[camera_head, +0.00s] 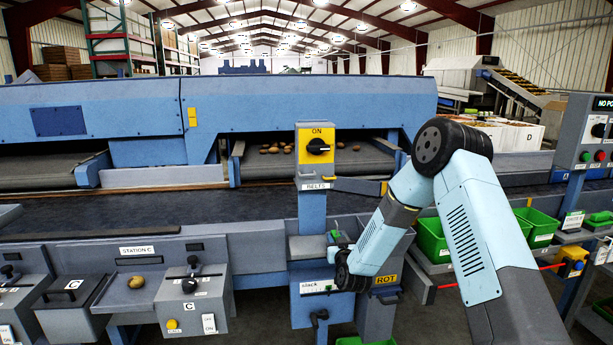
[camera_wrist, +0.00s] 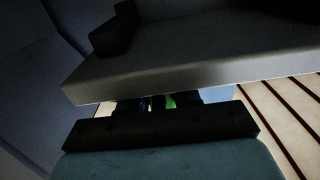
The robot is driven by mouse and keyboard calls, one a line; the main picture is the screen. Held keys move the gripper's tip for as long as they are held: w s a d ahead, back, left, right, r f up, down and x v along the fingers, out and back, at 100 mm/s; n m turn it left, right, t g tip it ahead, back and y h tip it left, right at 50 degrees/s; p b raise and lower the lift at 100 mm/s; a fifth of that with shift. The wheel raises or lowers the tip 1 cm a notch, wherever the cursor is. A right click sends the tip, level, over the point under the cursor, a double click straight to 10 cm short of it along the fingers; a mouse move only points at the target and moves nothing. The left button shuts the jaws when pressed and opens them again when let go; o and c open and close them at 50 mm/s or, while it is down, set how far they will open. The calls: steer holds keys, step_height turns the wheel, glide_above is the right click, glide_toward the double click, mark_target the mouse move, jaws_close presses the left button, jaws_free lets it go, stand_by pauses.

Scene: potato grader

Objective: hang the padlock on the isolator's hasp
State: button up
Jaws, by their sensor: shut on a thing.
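The isolator (camera_head: 309,157) stands on a blue-grey post marked BELTS, with a yellow plate reading ON and a black rotary knob. In the head view a small green spot (camera_head: 337,236) shows at the arm's end, below the isolator.
A broad grey slab (camera_wrist: 200,72) lies close ahead of my gripper in the wrist view. Green bins (camera_head: 432,240) are at right. The dark conveyor (camera_head: 150,218) runs behind.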

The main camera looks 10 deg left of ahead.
steer(key=shift+c, duration=0.3)
steer(key=shift+r, duration=0.2)
steer(key=shift+r, duration=0.9)
steer(key=v, duration=0.9)
stand_by(0.5)
steer(key=shift+d, duration=0.1)
